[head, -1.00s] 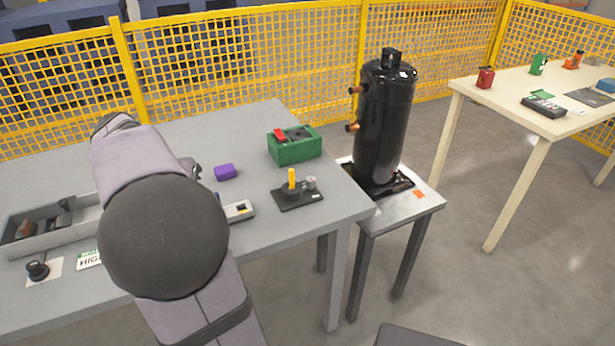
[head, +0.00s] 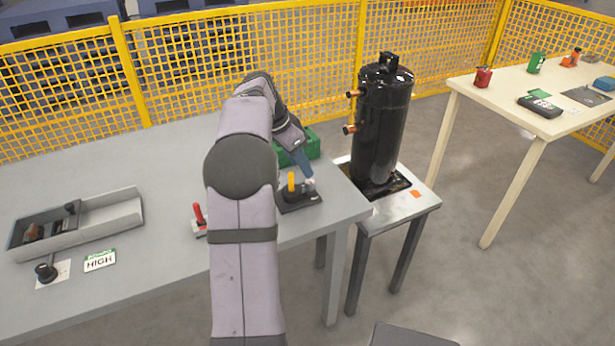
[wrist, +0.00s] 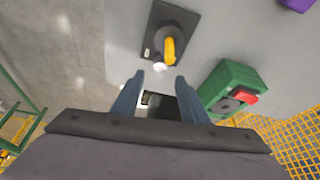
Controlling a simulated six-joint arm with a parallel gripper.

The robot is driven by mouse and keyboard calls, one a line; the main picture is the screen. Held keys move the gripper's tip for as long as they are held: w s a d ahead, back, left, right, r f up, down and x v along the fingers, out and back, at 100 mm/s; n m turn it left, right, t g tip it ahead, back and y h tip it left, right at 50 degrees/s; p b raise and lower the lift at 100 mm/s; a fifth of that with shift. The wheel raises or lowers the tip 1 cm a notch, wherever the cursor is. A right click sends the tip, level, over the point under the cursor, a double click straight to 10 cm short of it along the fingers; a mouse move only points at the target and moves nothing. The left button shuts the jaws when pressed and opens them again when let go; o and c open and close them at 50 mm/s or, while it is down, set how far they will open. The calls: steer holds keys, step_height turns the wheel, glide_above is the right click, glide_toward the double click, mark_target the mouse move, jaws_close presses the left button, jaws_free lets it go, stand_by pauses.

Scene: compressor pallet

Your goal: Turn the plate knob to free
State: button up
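A dark plate (head: 306,201) lies near the table's right end. It carries a round black base with an upright yellow knob handle (head: 291,182), and a small pale round part at its edge. In the wrist view the plate (wrist: 153,40), the yellow handle (wrist: 169,52) and the pale part (wrist: 158,67) lie ahead of the fingertips. My gripper (wrist: 158,80) is open, its two blue fingers apart and not around the handle. In the head view my gripper (head: 308,178) is just behind and right of the handle. Marks on the plate are unreadable.
A green box (head: 309,146) with a red part (wrist: 245,97) stands close behind the plate. A black compressor (head: 382,125) stands on a stand to the right. A red-handled item (head: 199,216), a HIGH card (head: 100,260) and a black knob (head: 45,272) are left.

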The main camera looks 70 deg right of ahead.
mark_target(310, 182)
steer(key=shift+x, duration=3.6)
jaws_close()
